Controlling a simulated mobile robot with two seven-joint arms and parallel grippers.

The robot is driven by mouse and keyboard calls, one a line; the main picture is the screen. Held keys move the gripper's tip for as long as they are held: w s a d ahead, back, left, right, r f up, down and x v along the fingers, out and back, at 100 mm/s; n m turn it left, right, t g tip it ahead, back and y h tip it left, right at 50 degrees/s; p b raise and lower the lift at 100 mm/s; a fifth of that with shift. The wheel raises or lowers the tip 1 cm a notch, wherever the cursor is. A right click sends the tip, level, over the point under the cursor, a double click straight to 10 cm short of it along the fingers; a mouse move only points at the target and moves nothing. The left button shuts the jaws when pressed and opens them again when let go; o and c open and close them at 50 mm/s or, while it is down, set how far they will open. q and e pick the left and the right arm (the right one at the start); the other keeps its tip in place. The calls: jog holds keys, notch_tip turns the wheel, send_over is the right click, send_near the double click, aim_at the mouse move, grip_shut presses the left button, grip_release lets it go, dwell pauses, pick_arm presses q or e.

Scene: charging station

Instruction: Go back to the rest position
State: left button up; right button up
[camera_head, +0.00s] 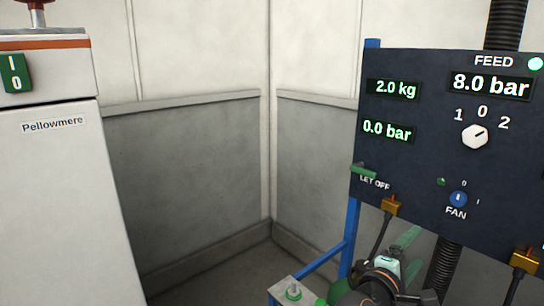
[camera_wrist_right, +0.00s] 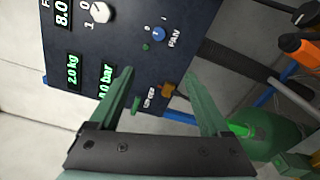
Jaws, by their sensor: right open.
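My right gripper (camera_head: 413,250) shows low at the right in the head view, in front of the lower part of the dark panel (camera_head: 425,95). In the right wrist view its two green fingers (camera_wrist_right: 162,75) stand wide apart with nothing between them. The panel lies beyond the fingertips, with the white knob (camera_wrist_right: 97,12) and blue FAN knob (camera_wrist_right: 159,34) clear of them. My left gripper is not in view.
A white Pellowmere cabinet (camera_head: 65,180) stands at the left. A blue post (camera_head: 349,240) and black hose (camera_head: 443,272) are near my right arm. A green cylinder (camera_wrist_right: 265,128) stands right of the fingers in the wrist view. Open room lies between cabinet and panel.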

jog(key=s+a+f+y, duration=0.2)
jog(key=f+y, duration=0.1)
jog(key=f, duration=0.5)
jog(key=s+a+f+y, duration=0.2)
jog(key=f+y, duration=0.1)
jog(key=f, duration=0.5)
jog(key=s+a+f+y, duration=0.2)
jog(key=f+y, duration=0.1)
jog(key=f, duration=0.6)
jog(key=s+a+f+m+g+y, duration=0.1)
jog(key=s+a+f+m+y, duration=0.1)
jog(key=s+f, duration=0.4)
jog(key=s+a+f+m+g+y, duration=0.1)
jog(key=s+a+f+m+y, duration=0.2)
jog(key=s, duration=1.1)
notch_tip(320, 180, down, 3)
jog(key=m+y, duration=0.1)
jog(key=m, duration=0.3)
jog(key=shift+a+y, duration=0.15)
jog(key=shift+y, duration=0.25)
